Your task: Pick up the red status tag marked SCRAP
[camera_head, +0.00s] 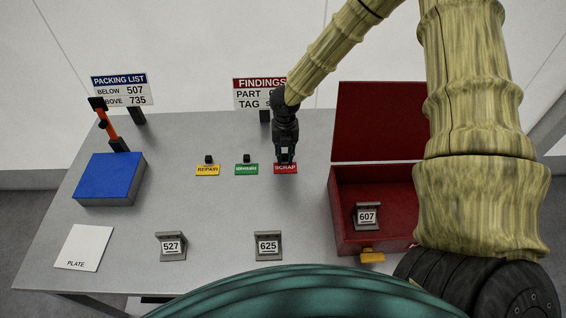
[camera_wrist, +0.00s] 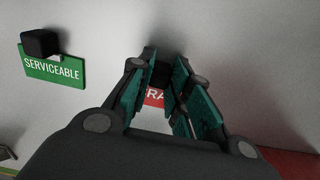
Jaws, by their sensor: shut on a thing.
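The red status tag marked SCRAP (camera_head: 285,169) lies on the grey table, at the right end of a row of three tags. My gripper (camera_head: 285,153) reaches down onto the tag from behind and hides its knob. In the wrist view, my gripper (camera_wrist: 168,100) has its teal finger pads around the dark knob of the tag, shut on it. Part of the red SCRAP tag (camera_wrist: 154,97) shows between the fingers, with only a few letters readable. I cannot tell whether the tag is clear of the table.
The green SERVICEABLE tag (camera_head: 246,169) stands just left, then the yellow REPAIR tag (camera_head: 207,170). An open red box (camera_head: 378,184) holding the 607 part (camera_head: 367,216) is on the right. The FINDINGS sign (camera_head: 262,92) stands behind. Parts 527 (camera_head: 171,246) and 625 (camera_head: 268,246) sit in front.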

